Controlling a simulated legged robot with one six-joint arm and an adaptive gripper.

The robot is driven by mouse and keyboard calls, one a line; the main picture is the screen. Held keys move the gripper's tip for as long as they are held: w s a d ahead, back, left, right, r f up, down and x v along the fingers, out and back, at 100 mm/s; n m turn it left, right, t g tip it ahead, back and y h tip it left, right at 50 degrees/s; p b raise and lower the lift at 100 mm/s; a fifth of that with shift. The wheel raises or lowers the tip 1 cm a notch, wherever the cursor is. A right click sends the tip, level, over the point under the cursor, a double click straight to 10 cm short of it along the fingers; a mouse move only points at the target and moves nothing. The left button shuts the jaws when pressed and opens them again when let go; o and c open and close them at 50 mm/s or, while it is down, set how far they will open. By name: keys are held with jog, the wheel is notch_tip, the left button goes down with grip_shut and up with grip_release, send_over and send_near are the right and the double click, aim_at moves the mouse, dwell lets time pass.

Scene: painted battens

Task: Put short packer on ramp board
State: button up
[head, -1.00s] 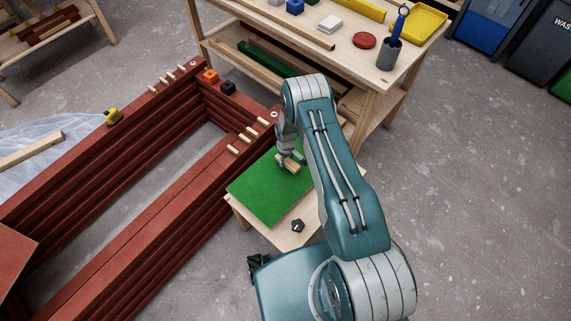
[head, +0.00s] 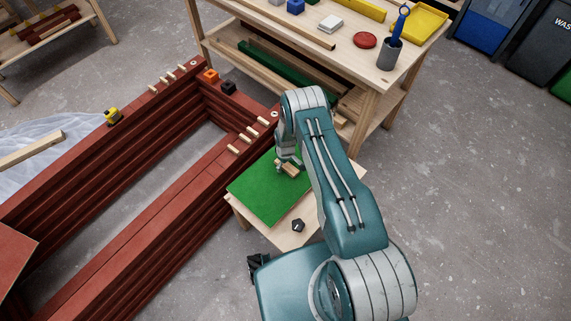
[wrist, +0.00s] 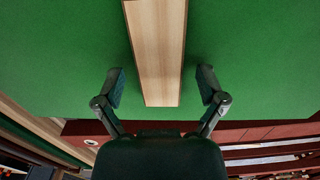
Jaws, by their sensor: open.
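The short packer, a pale wooden block (head: 287,168), lies on the green board (head: 256,197), which I take to be the ramp board. The board lies on a low wooden table. In the wrist view the packer (wrist: 157,50) lies lengthwise over the green surface (wrist: 60,60), its near end close to my gripper. My gripper (wrist: 160,82) is open, with one finger on each side of the packer and a gap on both sides. In the head view my gripper (head: 289,160) is low over the board, and the wrist partly hides the packer.
A dark small object (head: 298,225) lies on the low table's front part. Red stacked battens (head: 150,215) form a frame to the left, with wooden pegs and an orange block (head: 210,76) on top. A workbench (head: 345,58) stands behind, bearing a red disc and a yellow tray.

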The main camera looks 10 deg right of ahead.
notch_tip(320, 180, up, 30)
jog(key=w+m+t, duration=0.1)
jog(key=s+r+m+t, duration=0.1)
jog(key=s+r, duration=0.2)
jog(key=r, duration=0.5)
jog(key=s+r+m+t, duration=0.1)
jog(key=s+r, duration=0.2)
jog(key=r, duration=0.6)
jog(key=s+r+m+t, duration=0.1)
jog(key=s+r+m, duration=0.1)
jog(key=s+r, duration=1)
jog(key=s+r+m+t, duration=0.1)
jog(key=s+r, duration=0.2)
jog(key=s, duration=1)
jog(key=shift+m+t, duration=0.3)
jog(key=shift+m, duration=0.1)
